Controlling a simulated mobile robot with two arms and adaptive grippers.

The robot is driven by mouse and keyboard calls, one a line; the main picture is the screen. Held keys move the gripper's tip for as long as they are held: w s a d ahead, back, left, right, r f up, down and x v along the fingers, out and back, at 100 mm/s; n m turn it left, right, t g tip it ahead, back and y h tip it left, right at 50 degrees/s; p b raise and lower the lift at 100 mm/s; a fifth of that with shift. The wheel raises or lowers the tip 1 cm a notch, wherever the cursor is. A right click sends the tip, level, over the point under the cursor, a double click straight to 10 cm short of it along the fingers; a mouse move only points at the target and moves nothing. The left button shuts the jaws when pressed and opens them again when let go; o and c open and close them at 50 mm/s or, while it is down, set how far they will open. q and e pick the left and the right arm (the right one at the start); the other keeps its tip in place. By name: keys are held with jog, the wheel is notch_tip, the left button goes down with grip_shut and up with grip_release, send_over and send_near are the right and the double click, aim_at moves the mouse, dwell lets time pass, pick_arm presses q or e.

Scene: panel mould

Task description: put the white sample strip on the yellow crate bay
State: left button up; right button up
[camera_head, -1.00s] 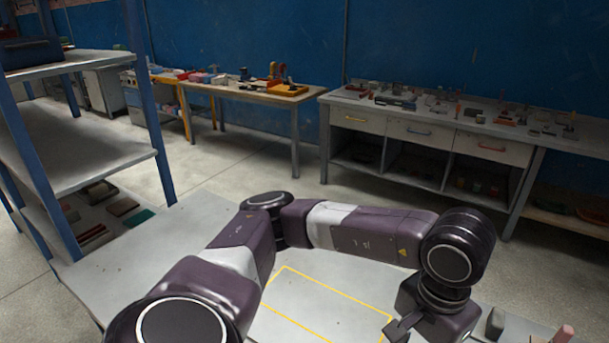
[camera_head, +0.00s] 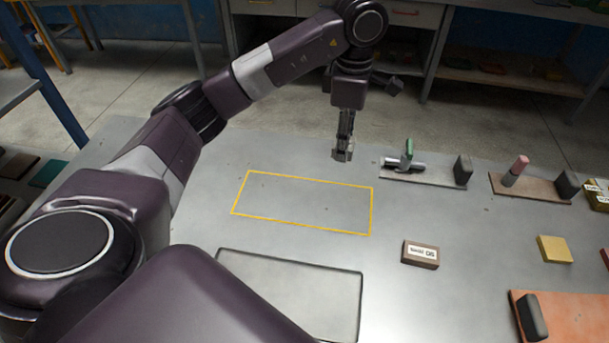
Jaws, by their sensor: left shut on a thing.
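My left gripper (camera_head: 343,152) hangs down over the grey table, just behind and above the right part of the yellow outline. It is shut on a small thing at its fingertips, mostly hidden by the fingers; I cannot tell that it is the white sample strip. No white strip shows clearly elsewhere. The yellow outlined rectangle (camera_head: 371,210) is marked flat on the table, and its inside is empty. No other yellow crate shows. My right gripper is not in view.
A dark-rimmed tray (camera_head: 290,290) lies in front of the outline. A brown labelled box (camera_head: 420,254) and a yellow block (camera_head: 554,250) lie to the right. Boards with a green-topped part (camera_head: 408,150) and a pink-topped peg (camera_head: 517,168) stand behind. An orange board (camera_head: 570,318) is at lower right.

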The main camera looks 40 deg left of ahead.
pick_arm(q)
jog(key=shift+w+a+f+n, duration=0.15)
jog(key=shift+a+f+n, duration=0.05)
jog(key=shift+n, duration=0.2)
jog(key=p, duration=0.1)
send_over(335, 205)
notch_tip(335, 205, down, 15)
notch_tip(335, 205, down, 4)
jog(key=shift+f+p, duration=0.25)
jog(key=shift+p, duration=0.2)
jog(key=shift+f, duration=0.25)
jog(key=o, duration=1.2)
jog(key=shift+c, duration=0.2)
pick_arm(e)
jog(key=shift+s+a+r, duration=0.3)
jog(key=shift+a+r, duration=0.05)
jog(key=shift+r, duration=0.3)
